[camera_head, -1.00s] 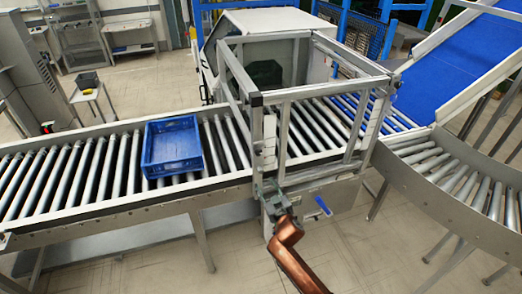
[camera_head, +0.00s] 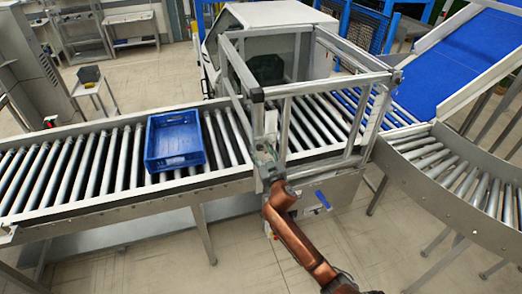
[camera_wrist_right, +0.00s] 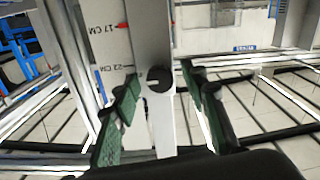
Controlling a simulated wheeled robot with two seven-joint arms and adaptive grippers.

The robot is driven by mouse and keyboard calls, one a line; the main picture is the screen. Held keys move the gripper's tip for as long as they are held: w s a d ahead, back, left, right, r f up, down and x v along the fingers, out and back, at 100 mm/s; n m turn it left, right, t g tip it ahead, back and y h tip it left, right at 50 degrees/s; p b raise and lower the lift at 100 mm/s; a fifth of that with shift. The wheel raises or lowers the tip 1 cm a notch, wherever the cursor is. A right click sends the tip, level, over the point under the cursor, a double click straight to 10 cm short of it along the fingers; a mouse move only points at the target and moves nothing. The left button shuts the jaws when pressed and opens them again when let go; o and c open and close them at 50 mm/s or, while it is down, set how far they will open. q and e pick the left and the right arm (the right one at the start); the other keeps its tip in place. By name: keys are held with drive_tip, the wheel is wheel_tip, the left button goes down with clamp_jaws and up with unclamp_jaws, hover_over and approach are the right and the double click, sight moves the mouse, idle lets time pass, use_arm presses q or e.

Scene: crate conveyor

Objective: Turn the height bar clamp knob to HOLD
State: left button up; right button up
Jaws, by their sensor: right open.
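The clamp knob (camera_wrist_right: 159,79) is a small dark round knob with a pale mark on its face, seen in the right wrist view on a pale upright bar (camera_wrist_right: 151,35). No HOLD marking is readable. A scale plate (camera_wrist_right: 112,45) to its left reads 17 CM and 22 CM, with a red pointer at 17. My right gripper (camera_wrist_right: 160,100) is open, its green fingers apart to the left and right of the knob; contact cannot be told. In the head view my right gripper (camera_head: 267,164) is at the near post of the metal frame (camera_head: 257,97), and the knob is hidden. My left gripper is out of view.
A blue crate (camera_head: 151,160) sits on the roller conveyor (camera_head: 100,207), left of the frame. A curved roller section (camera_head: 440,175) and a blue belt (camera_head: 465,60) lie to the right.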

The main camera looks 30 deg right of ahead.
drive_tip(key=shift+c, duration=0.7)
clamp_jaws()
drive_tip(key=shift+n, duration=0.3)
drive_tip(key=n+p, duration=0.1)
drive_tip(key=n, duration=0.2)
drive_tip(key=shift+n+p, duration=0.3)
drive_tip(key=shift+n, duration=0.1)
drive_tip(key=n+p, duration=0.1)
drive_tip(key=n, duration=0.3)
drive_tip(key=shift+n, duration=0.3)
drive_tip(key=n+p, duration=0.1)
drive_tip(key=n, duration=0.3)
drive_tip(key=shift+f+n+p, duration=0.1)
drive_tip(key=shift+n+p, duration=0.5)
drive_tip(key=shift+n, duration=1.8)
